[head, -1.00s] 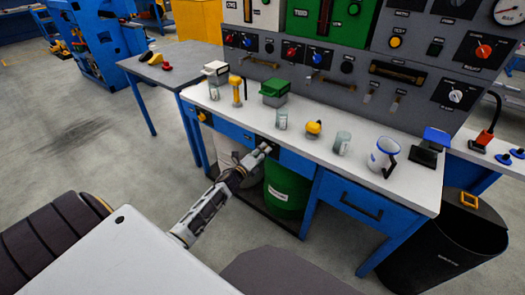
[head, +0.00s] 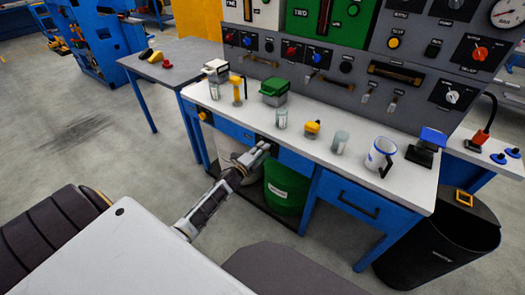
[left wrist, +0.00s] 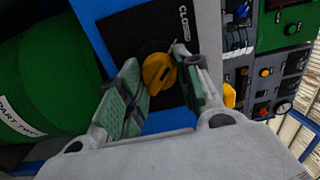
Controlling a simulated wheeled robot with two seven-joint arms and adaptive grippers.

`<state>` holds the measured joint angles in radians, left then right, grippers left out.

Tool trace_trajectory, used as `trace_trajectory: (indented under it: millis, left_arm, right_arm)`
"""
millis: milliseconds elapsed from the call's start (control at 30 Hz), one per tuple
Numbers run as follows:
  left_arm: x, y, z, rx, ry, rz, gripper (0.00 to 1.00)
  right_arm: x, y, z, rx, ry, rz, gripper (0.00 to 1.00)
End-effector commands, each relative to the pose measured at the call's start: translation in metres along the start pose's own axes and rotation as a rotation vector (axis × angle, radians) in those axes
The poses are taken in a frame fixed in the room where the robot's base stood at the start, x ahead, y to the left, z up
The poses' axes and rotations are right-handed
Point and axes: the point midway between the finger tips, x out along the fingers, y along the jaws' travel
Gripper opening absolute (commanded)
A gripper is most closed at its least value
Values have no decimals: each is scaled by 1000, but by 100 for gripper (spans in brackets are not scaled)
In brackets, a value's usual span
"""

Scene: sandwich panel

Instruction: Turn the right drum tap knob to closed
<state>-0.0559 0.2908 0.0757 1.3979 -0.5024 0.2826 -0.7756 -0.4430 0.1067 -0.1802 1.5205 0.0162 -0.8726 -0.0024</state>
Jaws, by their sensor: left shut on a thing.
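The yellow tap knob (left wrist: 158,72) sits on a black plate (left wrist: 140,35) on the blue bench front in the left wrist view. Part of the word "CLOSED" shows on the plate beside it. My left gripper (left wrist: 163,80) has its green-padded fingers on either side of the knob and is shut on it. In the head view my left gripper (head: 265,147) reaches the bench front, just above and left of the green drum (head: 287,188), and hides the knob. The green drum also shows in the left wrist view (left wrist: 40,85). My right gripper is not in view.
The bench top (head: 350,175) above my gripper bears jars, a green box (head: 275,90) and a white mug (head: 380,155). A blue drawer (head: 345,200) is right of the drum. A black bin (head: 440,245) stands at the right. The floor at left is clear.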

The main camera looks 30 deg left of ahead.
Motion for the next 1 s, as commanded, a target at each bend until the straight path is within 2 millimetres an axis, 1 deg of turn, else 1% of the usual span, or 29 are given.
trace_trajectory:
  millis: [300, 333, 433, 500, 833, 1000]
  left_arm:
    - [0, 0, 1, -2, -2, -1, 10]
    - [0, 0, 1, -2, -2, -1, 36]
    - [0, 0, 1, -2, -2, -1, 49]
    - [0, 0, 1, -2, -1, 0, 56]
    - [0, 0, 0, -1, 0, 0, 56]
    - [-4, 0, 0, -1, 0, 0, 56]
  right_arm:
    - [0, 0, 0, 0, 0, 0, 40]
    - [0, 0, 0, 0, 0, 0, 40]
    - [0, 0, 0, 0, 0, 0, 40]
    - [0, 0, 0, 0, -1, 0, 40]
    - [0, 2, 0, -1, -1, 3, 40]
    - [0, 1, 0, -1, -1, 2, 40]
